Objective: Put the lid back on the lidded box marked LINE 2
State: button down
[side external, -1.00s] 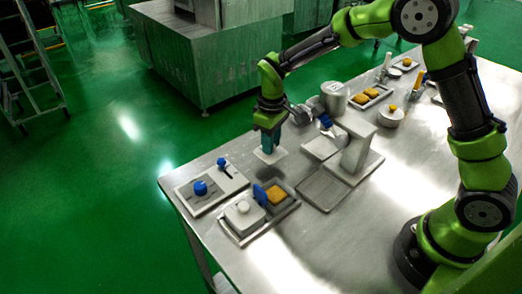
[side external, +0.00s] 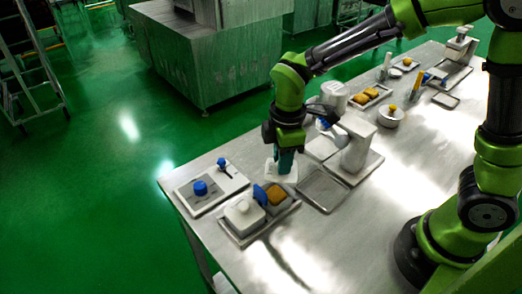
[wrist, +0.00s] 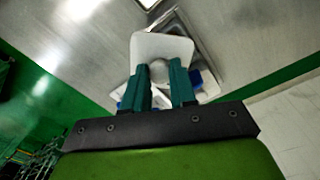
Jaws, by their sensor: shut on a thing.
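My gripper (side external: 285,170) is shut on a white square lid (side external: 273,174), held above the table. In the wrist view my gripper (wrist: 160,85) has its teal fingers around the knob of the lid (wrist: 150,42). An open box with orange contents (side external: 277,195) sits on a tray, below the lid in the side view. A closed white box with a round knob (side external: 243,213) stands left of it. A blue upright piece (side external: 260,194) is between them. No LINE 2 marking is readable, so I cannot tell which box bears it.
A board with blue knobs (side external: 211,188) lies at the left table edge. A grey stand (side external: 356,150) rises close to the right of my gripper, with an empty tray (side external: 321,191) before it. A round pot (side external: 391,117) is farther right. The front table is clear.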

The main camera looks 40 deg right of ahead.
aim_at(276, 175)
jog(key=n, duration=0.1)
jog(key=a+r+n, duration=0.1)
jog(key=n, duration=0.2)
jog(key=shift+a+r, duration=0.25)
jog(key=shift+a, duration=0.15)
jog(key=shift+s+a+r+n, duration=0.1)
jog(key=shift+r+n, duration=0.05)
jog(key=shift+n, duration=0.4)
jog(key=shift+a+r+n, duration=0.1)
jog(key=shift+n, duration=0.45)
jog(key=shift+r+n, duration=0.1)
jog(key=shift+n, duration=0.9)
jog(key=shift+s+n, duration=0.15)
jog(key=shift+n, duration=0.25)
jog(key=shift+f, duration=3.2)
jog(key=shift+d+f, duration=0.1)
jog(key=shift+f, duration=0.3)
jog(key=shift+c, duration=1.8)
grip_release()
